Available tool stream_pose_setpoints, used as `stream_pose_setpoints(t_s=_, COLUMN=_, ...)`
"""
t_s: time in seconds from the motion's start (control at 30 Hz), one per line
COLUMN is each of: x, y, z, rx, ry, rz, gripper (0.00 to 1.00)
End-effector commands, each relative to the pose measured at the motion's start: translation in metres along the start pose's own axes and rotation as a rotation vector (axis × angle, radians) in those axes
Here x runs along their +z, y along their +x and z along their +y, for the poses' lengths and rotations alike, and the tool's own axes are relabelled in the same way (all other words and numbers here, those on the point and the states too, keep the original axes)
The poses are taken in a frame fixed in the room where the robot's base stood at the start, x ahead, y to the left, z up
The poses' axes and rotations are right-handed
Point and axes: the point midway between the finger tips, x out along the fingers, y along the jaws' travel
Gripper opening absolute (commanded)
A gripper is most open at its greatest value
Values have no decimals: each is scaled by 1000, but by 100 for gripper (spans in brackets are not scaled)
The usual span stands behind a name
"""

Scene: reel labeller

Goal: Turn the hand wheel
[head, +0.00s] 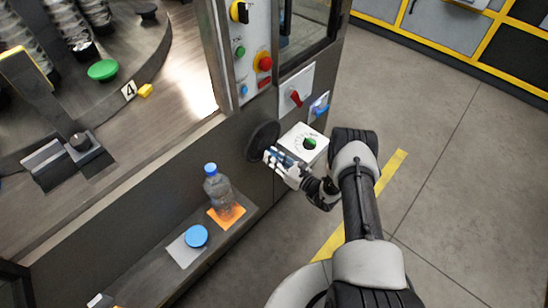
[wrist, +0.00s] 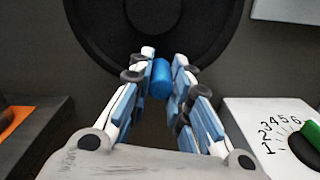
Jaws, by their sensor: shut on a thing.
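The black hand wheel (head: 262,141) is mounted on the machine's dark side panel. In the wrist view the wheel (wrist: 205,22) fills the top middle, with its lower rim near my fingertips. A blue handle (wrist: 161,78) sticks out from the lower part of the wheel. My gripper (wrist: 160,75) is shut on this blue handle, one finger on each side. In the head view my gripper (head: 277,158) is at the lower right of the wheel and hides the handle partly.
A white box with a green numbered dial (head: 310,143) is close to the right of my gripper. A red switch (head: 296,97) and a blue lever (head: 320,107) are above it. A ledge at lower left carries a bottle (head: 217,187) and a blue disc (head: 196,236). Floor is free at right.

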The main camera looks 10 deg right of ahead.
Motion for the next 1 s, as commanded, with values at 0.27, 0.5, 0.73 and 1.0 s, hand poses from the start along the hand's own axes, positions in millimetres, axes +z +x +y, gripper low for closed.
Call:
stream_pose_setpoints(t_s=0.27, x=-5, y=0, z=10, rx=13, ry=58, rz=8, gripper=0)
stream_pose_setpoints(t_s=0.5, x=-4, y=0, z=9, rx=11, ry=56, rz=7, gripper=26)
stream_pose_setpoints(t_s=0.73, x=-3, y=0, z=7, rx=8, ry=54, rz=5, gripper=39)
stream_pose_setpoints(t_s=1.0, x=-2, y=-1, z=6, rx=6, ry=53, rz=4, gripper=39)
